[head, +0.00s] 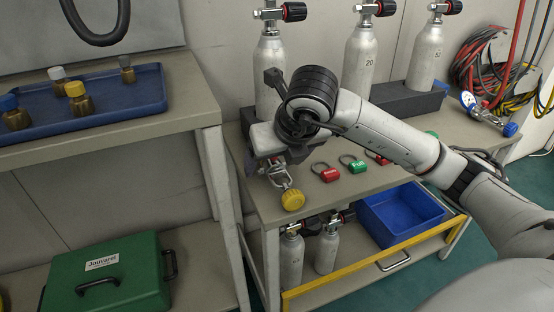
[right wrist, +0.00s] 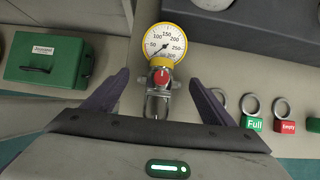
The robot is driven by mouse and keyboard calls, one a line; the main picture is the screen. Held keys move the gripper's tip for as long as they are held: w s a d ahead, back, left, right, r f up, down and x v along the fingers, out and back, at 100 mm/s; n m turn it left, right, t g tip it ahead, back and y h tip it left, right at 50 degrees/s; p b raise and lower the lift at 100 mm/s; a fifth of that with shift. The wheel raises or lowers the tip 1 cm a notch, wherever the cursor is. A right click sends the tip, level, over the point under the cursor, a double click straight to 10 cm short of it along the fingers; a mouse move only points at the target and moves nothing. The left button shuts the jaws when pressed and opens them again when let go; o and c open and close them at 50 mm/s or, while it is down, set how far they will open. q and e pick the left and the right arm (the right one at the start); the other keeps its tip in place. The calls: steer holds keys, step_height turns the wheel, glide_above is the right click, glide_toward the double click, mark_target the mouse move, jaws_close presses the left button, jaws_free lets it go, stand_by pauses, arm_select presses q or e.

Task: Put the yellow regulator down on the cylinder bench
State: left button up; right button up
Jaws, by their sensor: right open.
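The yellow regulator (head: 292,200) lies on the cylinder bench (head: 335,192), close to its front left corner. In the right wrist view it shows a yellow-rimmed gauge (right wrist: 165,43), a red knob and a metal clamp. My right gripper (head: 270,165) is just above it, fingers pointing down. In the right wrist view its two fingers (right wrist: 159,77) are spread wide on either side of the regulator, with gaps on both sides. The regulator's lower body is partly hidden by the gripper in the head view. My left gripper is not in view.
Grey cylinders (head: 358,65) stand at the back of the bench. Red and green tags (head: 327,172) lie right of the gripper. A blue gauge regulator (head: 488,112) is at the far right. A side table with a blue tray (head: 100,118) stands left; a green case (head: 110,275) sits below.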

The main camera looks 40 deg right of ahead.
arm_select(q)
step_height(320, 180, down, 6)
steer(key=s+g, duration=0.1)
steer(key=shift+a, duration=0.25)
arm_select(e)
steer(key=shift+f, duration=0.45)
steer(key=shift+s+a+r+p, duration=0.15)
steer(key=shift+r+p, duration=0.25)
steer(key=shift+r, duration=0.25)
steer(key=p+v, duration=0.2)
steer(key=v, duration=0.6)
steer(key=shift+s+r+p, duration=0.15)
steer(key=shift+r+p, duration=0.15)
steer(key=shift+p, duration=0.1)
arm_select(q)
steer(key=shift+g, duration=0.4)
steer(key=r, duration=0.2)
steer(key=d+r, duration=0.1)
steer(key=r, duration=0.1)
arm_select(e)
steer(key=shift+s+r, duration=0.35)
steer(key=shift+r, duration=0.1)
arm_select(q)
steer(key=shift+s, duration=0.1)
